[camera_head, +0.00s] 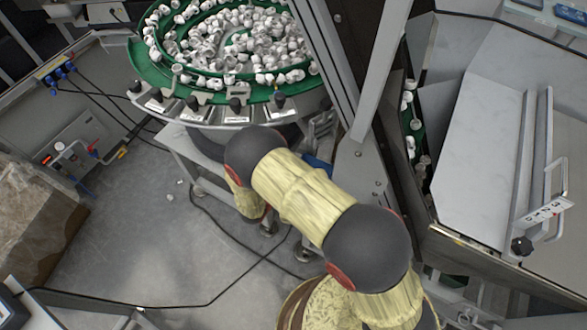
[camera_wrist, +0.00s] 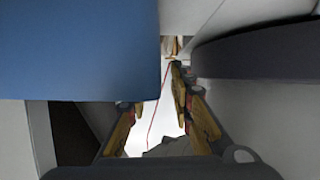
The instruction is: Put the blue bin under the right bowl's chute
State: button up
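The blue bin (camera_wrist: 80,50) fills the upper left of the wrist view, very close to the camera. In the head view only a small blue patch of it (camera_head: 317,166) shows past my arm. My gripper (camera_wrist: 168,85) has one finger beside the bin's right edge; the other finger's upper part is hidden behind the bin. Whether they clamp its wall is not clear. The gripper is hidden in the head view. A green bowl (camera_head: 140,62) full of white caps stands at the top; a second green bowl (camera_head: 416,140) shows partly at right. The chute cannot be made out.
A grey frame post (camera_head: 375,80) stands right of my arm, with a sloped metal hopper (camera_head: 490,130) beyond. A cardboard box (camera_head: 35,220) sits at left. Cables (camera_head: 215,235) cross the grey floor. A dark rounded part (camera_wrist: 255,50) is close at right in the wrist view.

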jog(key=shift+s+a+r, duration=0.1)
jog(key=shift+r, duration=0.15)
jog(key=p+v, duration=0.3)
jog(key=v, duration=0.8)
jog(key=shift+s+r+p, duration=0.15)
jog(key=shift+s+p, duration=0.15)
jog(key=shift+a, duration=0.2)
